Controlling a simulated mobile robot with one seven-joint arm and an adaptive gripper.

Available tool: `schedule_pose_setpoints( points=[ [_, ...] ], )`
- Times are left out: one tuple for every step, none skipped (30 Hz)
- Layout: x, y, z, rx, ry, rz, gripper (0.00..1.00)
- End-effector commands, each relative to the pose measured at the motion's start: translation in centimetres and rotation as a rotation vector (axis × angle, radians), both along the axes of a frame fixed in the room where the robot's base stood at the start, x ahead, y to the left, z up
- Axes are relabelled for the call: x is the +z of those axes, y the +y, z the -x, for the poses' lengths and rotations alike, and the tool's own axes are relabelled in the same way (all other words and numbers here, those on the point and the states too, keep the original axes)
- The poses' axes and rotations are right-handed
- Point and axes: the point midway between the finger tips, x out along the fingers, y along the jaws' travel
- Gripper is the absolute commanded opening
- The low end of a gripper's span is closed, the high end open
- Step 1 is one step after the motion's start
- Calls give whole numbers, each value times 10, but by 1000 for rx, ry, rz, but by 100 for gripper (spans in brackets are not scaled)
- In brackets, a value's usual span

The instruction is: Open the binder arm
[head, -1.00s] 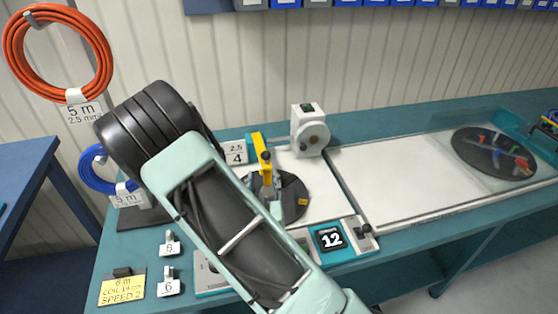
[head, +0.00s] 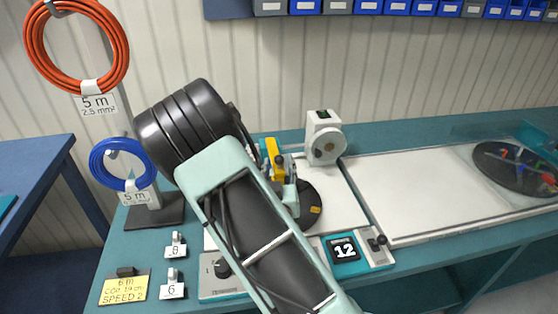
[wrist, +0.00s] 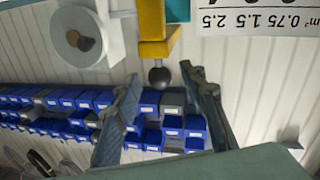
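The binder arm (head: 273,155) is a yellow bar standing over a round black turntable (head: 318,208) on the bench. In the wrist view the yellow arm (wrist: 153,25) comes down from the top edge and ends in a black ball knob (wrist: 158,76). My gripper (wrist: 160,78) is open, with one dark finger on each side of the knob. The knob appears between the fingertips, with gaps on both sides; I cannot tell whether they are at the same depth. In the head view my arm hides part of the turntable and the panel in front of it, and my gripper (head: 290,182) is partly hidden.
A white unit with a round dial (head: 325,140) stands just right of the binder arm. Orange (head: 75,45) and blue (head: 122,163) coils hang at left.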

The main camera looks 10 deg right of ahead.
Motion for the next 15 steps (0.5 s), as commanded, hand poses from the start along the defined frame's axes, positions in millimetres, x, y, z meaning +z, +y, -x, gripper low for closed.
schedule_pose_setpoints(
  points=[
    [1, -2, -7, -3, -1, 0, 38],
    [1, -3, -11, -3, -2, 0, 38],
    [1, -4, -14, -2, 0, 0, 38],
    [0, -4, -17, -2, 0, 0, 38],
    [0, -4, -19, -1, 0, 0, 38],
    [0, -5, -21, -1, 1, 0, 38],
    [0, -5, -22, -1, 1, 0, 38],
    [0, -5, -23, -1, 1, 0, 38],
    [0, -5, -24, -1, 1, 0, 38],
    [0, -5, -24, 0, 1, 0, 38],
    [0, -5, -24, 0, 1, -1, 38],
    [0, -5, -25, 0, 1, 0, 38],
    [0, -5, -24, 0, 1, -1, 38],
    [0, -5, -24, -1, 1, -1, 38],
    [0, -5, -24, -1, 1, -1, 38]
  ],
)
